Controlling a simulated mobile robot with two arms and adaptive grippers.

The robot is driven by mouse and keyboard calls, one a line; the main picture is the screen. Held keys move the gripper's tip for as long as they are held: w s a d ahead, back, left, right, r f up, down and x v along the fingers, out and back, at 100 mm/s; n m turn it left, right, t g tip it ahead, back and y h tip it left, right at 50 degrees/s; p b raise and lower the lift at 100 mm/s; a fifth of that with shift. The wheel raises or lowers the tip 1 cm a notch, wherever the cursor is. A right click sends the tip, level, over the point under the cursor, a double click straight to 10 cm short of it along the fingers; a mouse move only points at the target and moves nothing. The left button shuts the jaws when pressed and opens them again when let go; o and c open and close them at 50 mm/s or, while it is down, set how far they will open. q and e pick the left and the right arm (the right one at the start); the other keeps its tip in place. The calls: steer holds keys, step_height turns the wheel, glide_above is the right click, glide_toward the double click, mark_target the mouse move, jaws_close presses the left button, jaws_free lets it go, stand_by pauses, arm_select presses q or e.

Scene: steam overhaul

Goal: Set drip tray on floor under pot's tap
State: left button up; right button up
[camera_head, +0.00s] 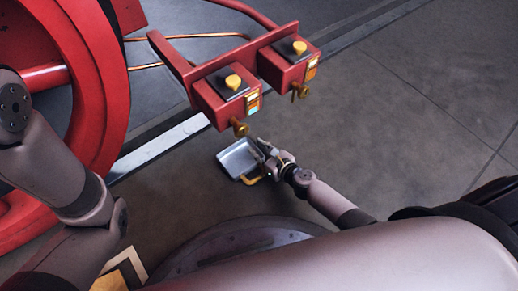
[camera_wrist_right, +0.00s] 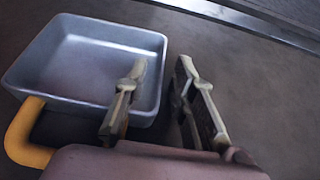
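The drip tray (camera_head: 236,160) is a shallow grey metal pan with a yellow handle, below and beside the brass tap (camera_head: 239,127) of the nearer red pot (camera_head: 222,97). It looks level and on or close to the floor; I cannot tell if it touches. My right gripper (camera_head: 264,150) is at the tray's right side. In the right wrist view the tray (camera_wrist_right: 85,60) fills the left, and the gripper (camera_wrist_right: 160,75) has its fingers apart, one over the tray's inside and one outside its right wall. My left arm shows, but its gripper does not.
A second red pot (camera_head: 284,65) with a tap stands farther right on the same red bracket. A large red wheel (camera_head: 95,70) is at the left, and a metal rail (camera_head: 165,143) runs along the floor. The floor (camera_head: 400,120) at the right is clear.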

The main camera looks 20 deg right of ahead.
steer(key=shift+r, duration=0.1)
steer(key=shift+r+p, duration=0.25)
steer(key=shift+p, duration=0.05)
steer(key=p+v, duration=0.2)
steer(key=v, duration=1)
steer(key=shift+f, duration=0.1)
steer(key=shift+o, duration=0.6)
steer(key=shift+d, duration=0.1)
stand_by(1.1)
